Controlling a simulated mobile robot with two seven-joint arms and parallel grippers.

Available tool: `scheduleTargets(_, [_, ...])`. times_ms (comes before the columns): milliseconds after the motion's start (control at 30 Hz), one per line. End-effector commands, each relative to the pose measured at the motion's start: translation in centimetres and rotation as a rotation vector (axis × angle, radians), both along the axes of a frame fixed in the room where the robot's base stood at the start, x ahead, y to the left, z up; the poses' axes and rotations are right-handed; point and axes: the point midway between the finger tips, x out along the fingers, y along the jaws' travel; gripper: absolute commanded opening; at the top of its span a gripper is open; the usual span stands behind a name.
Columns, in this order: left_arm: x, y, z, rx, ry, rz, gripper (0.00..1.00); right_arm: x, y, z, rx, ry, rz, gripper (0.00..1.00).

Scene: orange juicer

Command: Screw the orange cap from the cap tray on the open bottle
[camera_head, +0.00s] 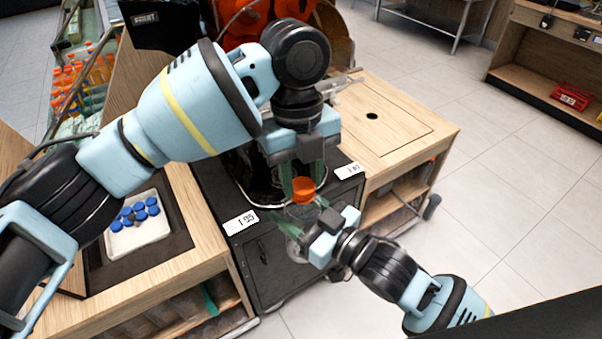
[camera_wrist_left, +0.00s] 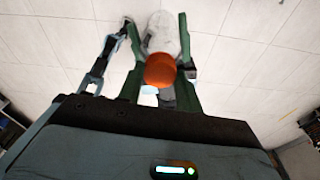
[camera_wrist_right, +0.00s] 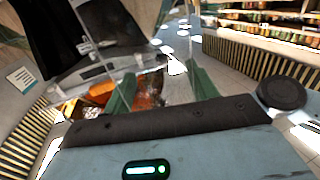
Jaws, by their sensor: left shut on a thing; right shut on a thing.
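The orange cap (camera_head: 303,189) sits between the green fingers of my left gripper (camera_head: 302,178), which is shut on it. The cap also shows in the left wrist view (camera_wrist_left: 160,70), with the clear bottle (camera_wrist_left: 163,35) directly beyond it and in line. In the head view the clear bottle (camera_head: 298,212) is upright just below the cap, and my right gripper (camera_head: 303,222) is shut on it from the side. Cap and bottle mouth look touching or nearly so; whether the threads engage cannot be told. The bottle is hard to make out in the right wrist view.
A white tray (camera_head: 137,240) with several blue caps stands on the wooden counter at left; no orange cap shows in it. A black cabinet (camera_head: 266,262) with price labels is below and behind the grippers. Orange-capped bottles (camera_head: 80,75) fill a rack at upper left.

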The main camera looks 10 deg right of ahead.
Motion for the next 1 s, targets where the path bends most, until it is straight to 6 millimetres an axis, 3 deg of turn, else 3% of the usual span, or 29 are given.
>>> scheduleTargets(700, [-0.12,-0.36,0.02,0.002,-0.001,-1.178,0.14,-0.02,0.01,-0.07,-0.001,0.002,0.000,0.00])
scheduleTargets(1000, [-0.17,-0.37,-0.02,0.003,0.001,-1.399,0.14,-0.01,0.00,-0.08,-0.001,0.002,0.000,0.00])
